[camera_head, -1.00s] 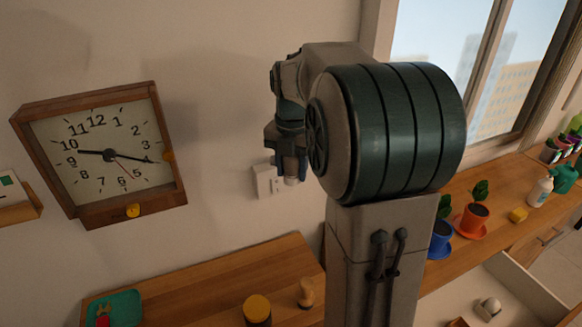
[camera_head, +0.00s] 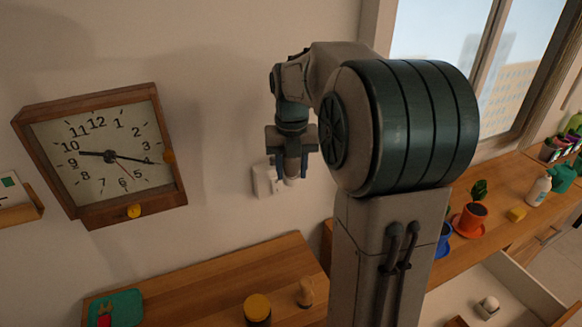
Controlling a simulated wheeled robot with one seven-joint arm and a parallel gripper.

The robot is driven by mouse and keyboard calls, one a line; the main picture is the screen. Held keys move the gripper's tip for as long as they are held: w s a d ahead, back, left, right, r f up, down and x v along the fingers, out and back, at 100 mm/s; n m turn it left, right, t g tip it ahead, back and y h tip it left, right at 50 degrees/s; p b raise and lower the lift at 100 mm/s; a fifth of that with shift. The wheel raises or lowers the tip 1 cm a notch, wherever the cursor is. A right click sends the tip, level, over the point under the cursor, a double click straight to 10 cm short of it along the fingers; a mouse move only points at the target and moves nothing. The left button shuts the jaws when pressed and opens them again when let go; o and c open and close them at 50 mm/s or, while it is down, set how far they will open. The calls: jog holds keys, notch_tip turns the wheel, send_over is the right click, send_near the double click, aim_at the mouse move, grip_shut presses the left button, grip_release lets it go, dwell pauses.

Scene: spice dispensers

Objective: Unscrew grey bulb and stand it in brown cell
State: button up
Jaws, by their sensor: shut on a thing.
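My gripper (camera_head: 291,173) hangs fingers down in front of the wall, left of my big arm joint. It is shut on a small pale grey piece, seemingly the grey bulb (camera_head: 291,180), whose lower end shows between and just below the fingers. A white wall fitting (camera_head: 264,181) is just left of and behind the gripper; I cannot tell whether the bulb touches it. At the bottom right an open drawer (camera_head: 525,287) holds a small pale rounded thing (camera_head: 488,307) and a brown piece (camera_head: 457,322), partly cut off. I cannot tell whether this is the brown cell.
A wooden clock (camera_head: 100,155) hangs at the left. The wooden counter (camera_head: 215,275) below bears a green tray (camera_head: 118,308), a yellow-lidded jar (camera_head: 257,308) and a small wooden piece (camera_head: 306,292). Potted plants and a white bottle (camera_head: 540,190) stand on the right counter.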

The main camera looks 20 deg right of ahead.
jog(key=o, duration=0.8)
jog(key=shift+o, duration=0.2)
